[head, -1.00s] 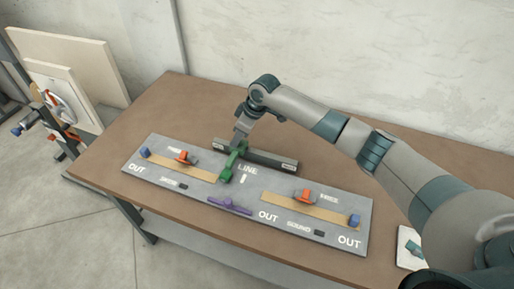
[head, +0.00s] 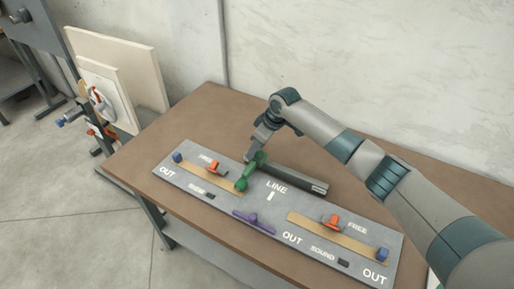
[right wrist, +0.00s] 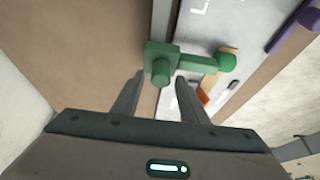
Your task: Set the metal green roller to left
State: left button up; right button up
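The green roller part (head: 252,171) is an arm with rounded ends on the grey panel (head: 330,206), left of the LINE label. In the right wrist view the green part (right wrist: 196,63) has a block with a round knob at its left end and a rounded end at right. My right gripper (head: 252,157) is at the far end of the green part. In the wrist view its two fingers (right wrist: 159,78) are apart, with the knob just ahead of and between the tips. I cannot tell whether they touch it. My left gripper is out of view.
The brown table (head: 205,112) is clear at back left.

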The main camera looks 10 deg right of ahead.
jog(key=shift+d, duration=0.1)
jog(key=shift+s+d+r, duration=0.15)
jog(key=shift+r, duration=0.1)
jog(key=b+v, duration=0.4)
jog(key=v, duration=1.2)
jog(key=shift+r, duration=0.4)
